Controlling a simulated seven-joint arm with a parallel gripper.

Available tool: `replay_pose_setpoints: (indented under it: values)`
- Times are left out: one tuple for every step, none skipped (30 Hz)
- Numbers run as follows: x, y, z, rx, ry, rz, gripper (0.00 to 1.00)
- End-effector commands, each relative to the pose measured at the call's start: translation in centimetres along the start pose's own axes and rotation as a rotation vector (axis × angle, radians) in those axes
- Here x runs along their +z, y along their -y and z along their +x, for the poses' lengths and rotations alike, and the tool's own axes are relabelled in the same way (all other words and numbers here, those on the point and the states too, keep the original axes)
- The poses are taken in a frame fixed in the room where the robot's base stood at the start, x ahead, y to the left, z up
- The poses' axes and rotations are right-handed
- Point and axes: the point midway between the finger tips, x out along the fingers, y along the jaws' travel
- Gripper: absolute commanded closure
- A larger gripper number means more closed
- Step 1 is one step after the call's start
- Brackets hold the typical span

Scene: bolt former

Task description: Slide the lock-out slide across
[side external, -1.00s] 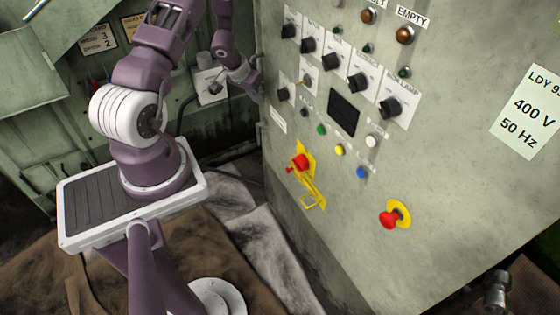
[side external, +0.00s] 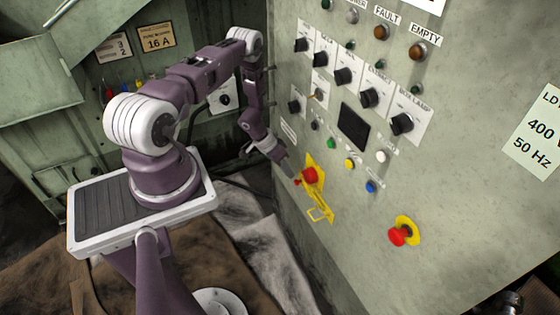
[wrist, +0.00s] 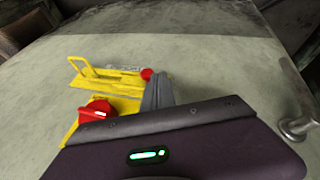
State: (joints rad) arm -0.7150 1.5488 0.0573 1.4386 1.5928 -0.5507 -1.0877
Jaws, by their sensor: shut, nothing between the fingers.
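The yellow lock-out slide (wrist: 112,82) lies on the panel face, with a small red ball knob (wrist: 147,74) at one end. The knob also shows in the side external view (side external: 297,182). A yellow loop (wrist: 85,56) stands at the slide's other end. A red switch handle (wrist: 96,111) on a yellow plate (side external: 316,186) sits beside the slide. My gripper (wrist: 158,92) is shut and empty. Its fingertips are close beside the knob, on the side away from the loop. I cannot tell whether they touch it.
A red emergency button (side external: 400,235) on a yellow disc is at the panel's lower right. Black rotary switches (side external: 370,97) and small coloured buttons (side external: 349,163) are above the slide. In the wrist view a metal handle (wrist: 298,129) stands at right.

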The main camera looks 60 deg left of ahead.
Motion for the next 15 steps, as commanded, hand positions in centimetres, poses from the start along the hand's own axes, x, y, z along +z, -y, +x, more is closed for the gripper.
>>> replay_pose_setpoints:
  values:
    - [0.1, -0.3, 0.2, 0.001, 0.0, -0.001, 1.0]
    - [0.1, -0.4, 0.4, 0.001, 0.0, -0.001, 1.0]
    - [0.1, -0.5, 0.5, 0.001, -0.001, 0.0, 1.0]
    - [0.1, -0.6, 0.5, 0.001, -0.001, 0.0, 1.0]
    - [0.1, -0.6, 0.6, 0.0, 0.0, 0.0, 1.0]
    - [0.1, -0.6, 0.6, 0.0, 0.0, 0.0, 1.0]
    - [0.1, -0.6, 0.6, 0.0, 0.0, 0.0, 1.0]
    - [0.1, -0.6, 0.6, 0.0, 0.0, 0.0, 1.0]
    - [0.1, -0.6, 0.6, 0.0, 0.0, 0.0, 1.0]
    - [0.1, -0.6, 0.6, 0.0, 0.0, 0.0, 1.0]
    - [0.1, -0.6, 0.5, 0.0, 0.0, 0.0, 1.0]
    - [0.1, -0.6, 0.5, 0.0, 0.0, 0.0, 1.0]
    - [0.1, -0.7, 0.6, 0.0, 0.0, 0.0, 1.0]
    - [0.2, -0.8, 0.6, 0.001, -0.001, -0.001, 1.0]
    - [0.3, -1.3, 0.8, 0.001, -0.001, -0.002, 1.0]
